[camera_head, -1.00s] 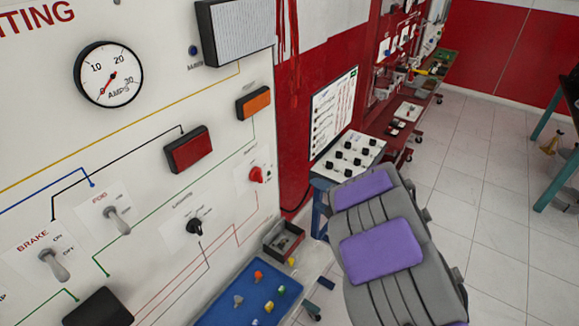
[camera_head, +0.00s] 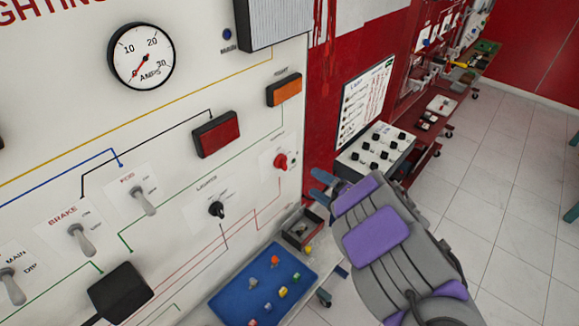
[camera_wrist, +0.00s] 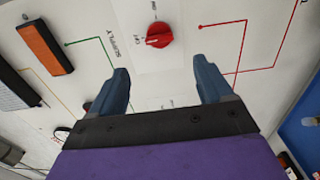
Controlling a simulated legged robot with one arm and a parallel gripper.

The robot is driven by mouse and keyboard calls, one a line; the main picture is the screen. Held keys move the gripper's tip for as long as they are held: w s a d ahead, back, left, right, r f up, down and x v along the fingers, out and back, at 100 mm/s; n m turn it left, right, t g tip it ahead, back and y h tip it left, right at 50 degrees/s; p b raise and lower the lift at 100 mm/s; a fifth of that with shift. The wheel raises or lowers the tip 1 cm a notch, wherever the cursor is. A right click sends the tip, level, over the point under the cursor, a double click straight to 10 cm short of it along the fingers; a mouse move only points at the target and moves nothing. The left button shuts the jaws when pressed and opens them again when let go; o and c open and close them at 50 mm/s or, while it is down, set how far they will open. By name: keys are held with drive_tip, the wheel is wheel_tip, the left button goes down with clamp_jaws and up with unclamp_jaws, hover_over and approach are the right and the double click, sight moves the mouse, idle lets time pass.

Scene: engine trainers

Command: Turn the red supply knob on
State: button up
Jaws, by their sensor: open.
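The red supply knob (camera_head: 281,161) sits on the white panel near its right edge in the head view. In the wrist view the knob (camera_wrist: 159,35) shows just beyond the fingertips, between their lines, with the word SUPPLY and small position marks beside it. My gripper (camera_wrist: 164,82) is open, with a blue-grey finger on each side and nothing between them. In the head view my gripper (camera_head: 321,185) shows at the end of my grey and purple arm, just right of the knob and apart from it.
The panel also holds a black lighter knob (camera_head: 217,209), toggle switches (camera_head: 80,239), a red block (camera_head: 216,134), an orange block (camera_head: 284,90) and an amps gauge (camera_head: 141,56). A blue tray (camera_head: 236,304) with small coloured parts and a small box (camera_head: 301,228) lie below. Open floor is at right.

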sight(286, 166)
drive_tip(key=x, duration=1.1)
drive_tip(key=shift+w+a, duration=0.25)
drive_tip(key=shift+c, duration=0.2)
drive_tip(key=shift+f, duration=0.1)
drive_tip(key=c, duration=1)
